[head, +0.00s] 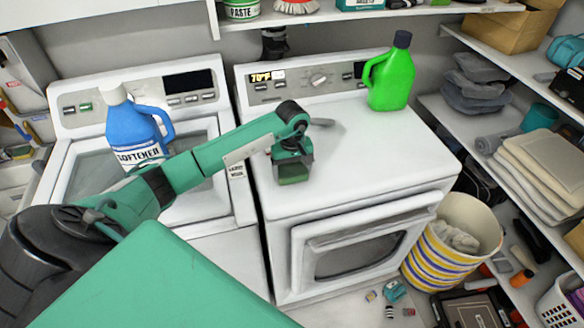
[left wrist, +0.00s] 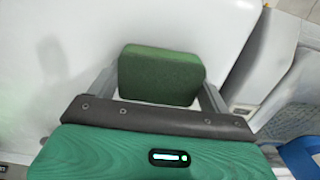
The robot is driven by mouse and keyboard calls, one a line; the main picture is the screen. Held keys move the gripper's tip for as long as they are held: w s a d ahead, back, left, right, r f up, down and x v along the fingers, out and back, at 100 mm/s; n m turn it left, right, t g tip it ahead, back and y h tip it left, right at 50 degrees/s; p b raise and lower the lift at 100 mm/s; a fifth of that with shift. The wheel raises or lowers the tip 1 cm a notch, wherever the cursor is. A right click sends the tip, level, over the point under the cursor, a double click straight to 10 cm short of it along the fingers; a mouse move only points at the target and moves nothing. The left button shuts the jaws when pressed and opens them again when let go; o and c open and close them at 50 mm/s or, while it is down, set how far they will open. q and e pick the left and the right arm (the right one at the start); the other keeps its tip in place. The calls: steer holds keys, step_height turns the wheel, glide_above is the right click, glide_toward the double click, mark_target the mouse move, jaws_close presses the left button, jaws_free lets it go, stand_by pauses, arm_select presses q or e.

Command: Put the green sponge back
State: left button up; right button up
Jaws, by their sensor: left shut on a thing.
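The green sponge (head: 293,174) is a small dark green block below my left gripper (head: 292,168), over the front left part of the white dryer top (head: 370,150). In the left wrist view the sponge (left wrist: 160,76) sits between the two grey fingers of the left gripper (left wrist: 158,85), which is shut on it. Whether the sponge touches the dryer top or hangs just above it, I cannot tell. My right gripper is in neither view.
A green jug (head: 392,80) stands at the dryer's back right. A blue softener bottle (head: 132,125) stands on the left machine. A shelf above holds a paste tub (head: 241,9) and a brush (head: 296,5). A striped basket (head: 452,245) stands right of the dryer.

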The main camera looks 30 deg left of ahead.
arm_select(q)
steer(key=shift+f, duration=0.25)
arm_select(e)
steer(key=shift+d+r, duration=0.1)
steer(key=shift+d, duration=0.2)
arm_select(q)
steer(key=shift+f, duration=0.1)
steer(key=shift+f+b, duration=0.15)
steer(key=shift+b, duration=0.15)
steer(key=o, duration=0.9)
